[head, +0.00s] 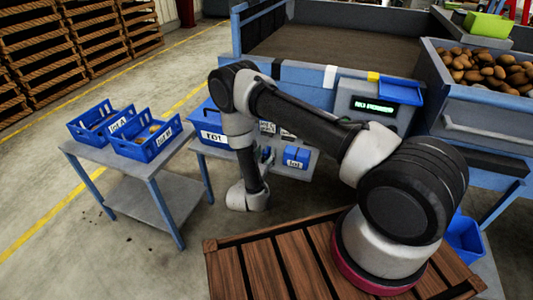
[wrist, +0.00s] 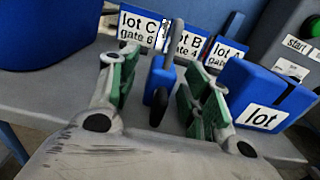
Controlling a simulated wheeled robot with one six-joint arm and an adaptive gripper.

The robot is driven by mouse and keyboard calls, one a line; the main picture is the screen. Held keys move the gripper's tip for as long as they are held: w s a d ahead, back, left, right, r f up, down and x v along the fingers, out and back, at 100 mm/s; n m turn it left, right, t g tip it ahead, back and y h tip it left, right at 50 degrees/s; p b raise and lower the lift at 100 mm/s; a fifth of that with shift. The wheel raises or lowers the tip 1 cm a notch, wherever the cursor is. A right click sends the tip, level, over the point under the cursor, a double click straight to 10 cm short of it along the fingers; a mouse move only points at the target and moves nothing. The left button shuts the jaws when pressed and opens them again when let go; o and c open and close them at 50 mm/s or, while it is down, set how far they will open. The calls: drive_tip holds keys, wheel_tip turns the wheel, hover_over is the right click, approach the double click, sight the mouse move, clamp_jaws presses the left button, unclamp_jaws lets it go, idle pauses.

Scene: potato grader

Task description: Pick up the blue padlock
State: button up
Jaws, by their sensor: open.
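The blue padlock (wrist: 157,78) stands upright on the grey bench in the wrist view, with its grey shackle rising at the top. A dark rounded part shows low on its near side. My gripper (wrist: 161,82) is open, with one green-padded finger on each side of the padlock. I see no clear contact between the pads and the padlock. In the head view my arm reaches down to the small bench, and my fingers cannot be made out there.
A blue box marked "lot" (wrist: 262,98) stands close right of my fingers. A large blue bin (wrist: 50,30) is at the upper left. Lot cards (wrist: 140,28) stand behind the padlock. In the head view, a table at left bears two blue crates (head: 150,150) (head: 90,128).

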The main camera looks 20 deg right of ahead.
drive_tip(key=shift+w+d, duration=0.1)
drive_tip(key=shift+w, duration=0.05)
drive_tip(key=shift+c, duration=0.2)
clamp_jaws()
drive_tip(key=shift+r, duration=0.1)
wheel_tip(320, 180, up, 8)
drive_tip(key=shift+r, duration=0.1)
drive_tip(key=s+d+r+m+g+h, duration=0.1)
drive_tip(key=d+r, duration=0.2)
drive_tip(key=r, duration=0.3)
drive_tip(key=s+d+r+m+g+h, duration=0.1)
drive_tip(key=d+r+m+g+h, duration=0.1)
drive_tip(key=d+r, duration=0.2)
wheel_tip(320, 180, up, 2)
drive_tip(key=shift+s+d+r+g+h, duration=0.15)
drive_tip(key=shift+s+d+g+h, duration=0.05)
drive_tip(key=shift+s+g+h, duration=0.1)
